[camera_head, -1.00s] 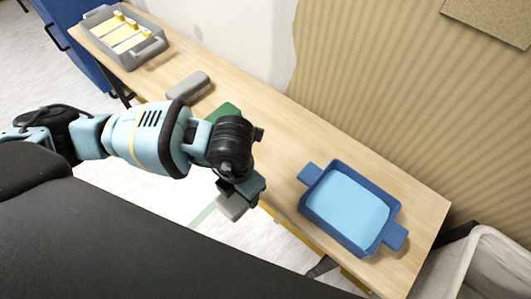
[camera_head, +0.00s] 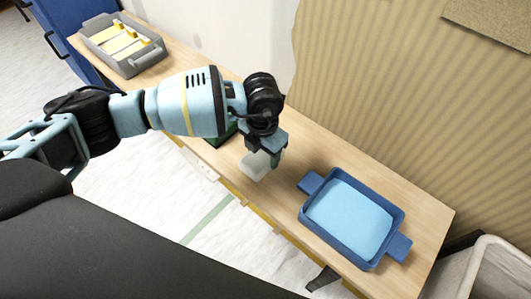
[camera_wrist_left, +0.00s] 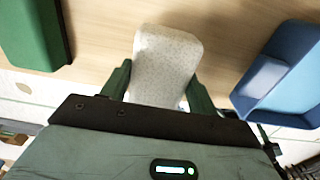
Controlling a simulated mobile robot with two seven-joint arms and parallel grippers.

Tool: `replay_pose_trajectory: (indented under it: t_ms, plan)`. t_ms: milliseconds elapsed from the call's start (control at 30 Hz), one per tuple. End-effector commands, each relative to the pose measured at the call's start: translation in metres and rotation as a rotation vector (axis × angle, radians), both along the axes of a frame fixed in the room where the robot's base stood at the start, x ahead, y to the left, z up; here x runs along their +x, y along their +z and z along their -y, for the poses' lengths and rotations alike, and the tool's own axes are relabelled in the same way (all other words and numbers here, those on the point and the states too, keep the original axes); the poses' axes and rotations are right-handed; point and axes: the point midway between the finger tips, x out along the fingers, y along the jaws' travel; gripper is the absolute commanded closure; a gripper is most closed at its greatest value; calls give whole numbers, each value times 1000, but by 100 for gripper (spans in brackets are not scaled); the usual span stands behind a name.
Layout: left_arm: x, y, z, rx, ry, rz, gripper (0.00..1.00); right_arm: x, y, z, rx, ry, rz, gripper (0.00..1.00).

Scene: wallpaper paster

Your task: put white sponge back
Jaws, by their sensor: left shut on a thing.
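The white sponge (camera_wrist_left: 165,62) is a pale speckled block, held between the two fingers of my left gripper (camera_wrist_left: 158,85) in the left wrist view. In the head view the sponge (camera_head: 256,164) hangs below my left gripper (camera_head: 266,151), over the front part of the table. The gripper is shut on it. I cannot tell whether the sponge touches the tabletop. My right gripper is not in view.
A blue tray (camera_head: 308,211) with light blue liquid stands to the right of the sponge on the wooden table (camera_head: 425,205). A green block (camera_wrist_left: 35,30) lies left of the sponge. A grey tray (camera_head: 145,62) with yellow-and-white items stands at the far left.

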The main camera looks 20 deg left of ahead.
Motion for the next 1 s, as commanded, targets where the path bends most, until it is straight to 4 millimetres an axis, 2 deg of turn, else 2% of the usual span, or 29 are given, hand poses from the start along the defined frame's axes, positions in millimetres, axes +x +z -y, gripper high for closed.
replay_pose_trajectory:
  t_ms: [200, 400, 667, 700, 833, 1000]
  plan:
    - [18, -7, 0, 2, 1, -2, 64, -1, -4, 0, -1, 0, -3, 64]
    - [17, -30, 0, 0, 0, -1, 64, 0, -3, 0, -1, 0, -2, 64]
    - [17, -33, 0, 0, 0, 0, 64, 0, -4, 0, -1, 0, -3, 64]
    - [17, -33, 0, 0, 0, 0, 35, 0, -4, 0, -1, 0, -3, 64]
    - [17, -33, 0, 0, 0, 0, 19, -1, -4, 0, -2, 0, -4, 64]
    - [17, -33, 0, 0, 0, 0, 19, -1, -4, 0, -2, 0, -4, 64]
